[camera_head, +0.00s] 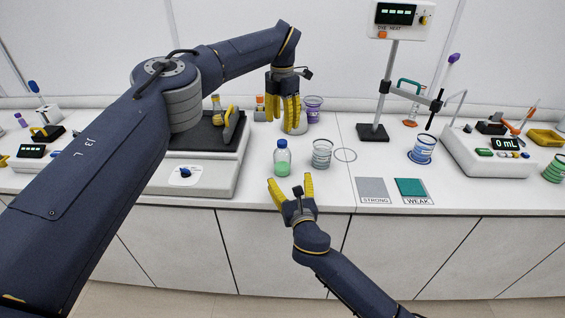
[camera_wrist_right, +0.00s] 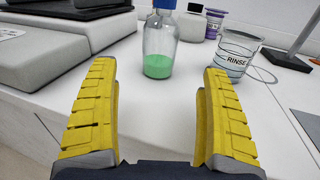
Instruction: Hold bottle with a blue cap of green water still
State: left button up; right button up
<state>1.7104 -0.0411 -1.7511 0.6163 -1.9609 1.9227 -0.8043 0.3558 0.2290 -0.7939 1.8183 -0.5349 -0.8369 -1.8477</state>
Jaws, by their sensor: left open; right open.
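The bottle (camera_head: 282,158) with a blue cap holds green water and stands upright on the white bench, left of a clear beaker. In the right wrist view the bottle (camera_wrist_right: 159,45) stands ahead of my fingers, in line with the gap between them; its cap is partly cut off by the top edge. My right gripper (camera_head: 291,184) is open and empty, just in front of the bottle and apart from it. My left gripper (camera_head: 290,118) is open, pointing down behind the bottle near the back of the bench, in front of a pale container.
A clear beaker marked RINSE (camera_wrist_right: 235,55) stands close right of the bottle; it also shows in the head view (camera_head: 321,154). A grey shaker-like device (camera_head: 200,172) stands left. A purple-labelled cup (camera_head: 313,108) stands behind. STRONG (camera_head: 373,190) and WEAK (camera_head: 412,188) pads lie front right.

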aim_at(284, 166)
jog(key=x, duration=1)
jog(key=shift+w, duration=0.2)
jog(key=shift+c, duration=0.2)
